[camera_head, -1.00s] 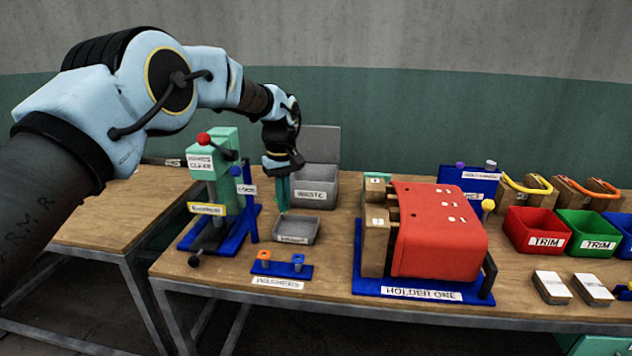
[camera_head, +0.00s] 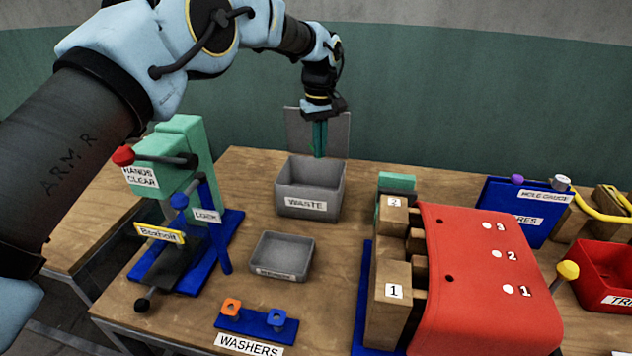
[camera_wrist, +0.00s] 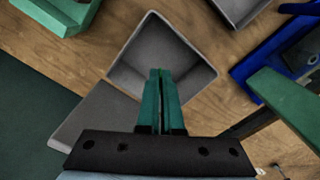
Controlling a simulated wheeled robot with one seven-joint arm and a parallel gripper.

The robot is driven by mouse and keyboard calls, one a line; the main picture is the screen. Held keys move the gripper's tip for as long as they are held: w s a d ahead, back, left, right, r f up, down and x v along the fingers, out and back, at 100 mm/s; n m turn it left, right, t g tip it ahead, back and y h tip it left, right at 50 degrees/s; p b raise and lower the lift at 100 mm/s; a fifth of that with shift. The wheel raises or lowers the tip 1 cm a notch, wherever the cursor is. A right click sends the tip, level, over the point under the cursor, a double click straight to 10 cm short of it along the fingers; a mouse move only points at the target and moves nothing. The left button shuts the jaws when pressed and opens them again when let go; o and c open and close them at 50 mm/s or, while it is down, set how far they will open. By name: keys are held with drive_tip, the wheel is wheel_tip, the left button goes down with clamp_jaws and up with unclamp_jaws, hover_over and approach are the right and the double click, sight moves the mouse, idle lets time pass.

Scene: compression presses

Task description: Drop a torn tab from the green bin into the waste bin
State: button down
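The grey waste bin (camera_head: 310,188), labelled WASTE, stands on the table with its grey lid or back panel raised behind it. My gripper (camera_head: 319,153) points down over the bin's back part, its fingertips near rim height in the head view. In the wrist view, the waste bin (camera_wrist: 140,72) lies open below the fingers (camera_wrist: 160,74), and its visible inside looks empty. The teal fingers are close together, with a thin brighter green strip between them. It looks like a torn tab, but it is mostly hidden. The green bin is out of view now.
A shallow grey tray (camera_head: 281,257) sits in front of the waste bin. The green press (camera_head: 172,165) on a blue base stands left. The red holder (camera_head: 475,280) stands right, near a red TRIM bin (camera_head: 610,275). The orange and blue washers stand (camera_head: 256,322) at the front.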

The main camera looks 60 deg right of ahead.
wheel_tip(320, 180, down, 6)
drive_tip(key=b, duration=0.3)
idle(0.3)
drive_tip(key=c, duration=1)
unclamp_jaws()
drive_tip(key=shift+r+b, duration=0.15)
drive_tip(key=shift+b, duration=0.15)
wheel_tip(320, 180, up, 11)
drive_tip(key=b, duration=0.3)
drive_tip(key=shift+f, duration=0.2)
